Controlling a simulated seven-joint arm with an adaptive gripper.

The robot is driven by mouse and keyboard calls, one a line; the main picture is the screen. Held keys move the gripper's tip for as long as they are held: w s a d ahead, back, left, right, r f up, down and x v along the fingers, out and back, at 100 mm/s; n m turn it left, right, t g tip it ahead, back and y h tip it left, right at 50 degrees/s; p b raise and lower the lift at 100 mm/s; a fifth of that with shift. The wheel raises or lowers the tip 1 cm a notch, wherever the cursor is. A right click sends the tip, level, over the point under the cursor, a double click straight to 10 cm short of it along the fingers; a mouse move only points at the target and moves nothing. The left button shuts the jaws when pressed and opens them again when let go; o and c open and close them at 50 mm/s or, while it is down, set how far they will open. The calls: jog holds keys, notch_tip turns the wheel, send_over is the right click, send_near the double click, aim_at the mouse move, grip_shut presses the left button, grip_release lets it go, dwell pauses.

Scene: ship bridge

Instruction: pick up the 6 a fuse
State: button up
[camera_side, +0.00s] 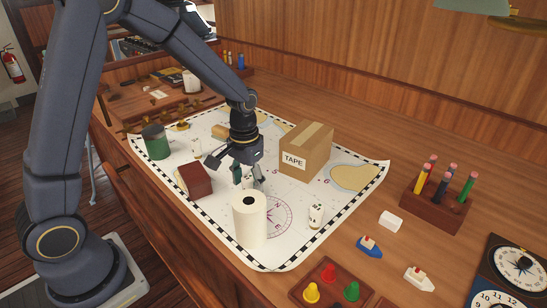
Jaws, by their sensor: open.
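My gripper (251,184) is open and points down, low over the middle of the chart. A pale thing shows between or behind its fingers; I cannot tell whether they touch it. The white roll hides part of this area.
A white roll (249,222) stands in front of my gripper. A TAPE box (304,155) is to its right, a dark red block (194,181) and green can (156,142) to its left. Toy boats (368,246), a peg tray (318,290) and a pen holder (436,205) lie right.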

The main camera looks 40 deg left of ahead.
notch_tip(320, 180, down, 2)
jog(key=shift+f, duration=0.1)
grip_shut()
dwell(0.5)
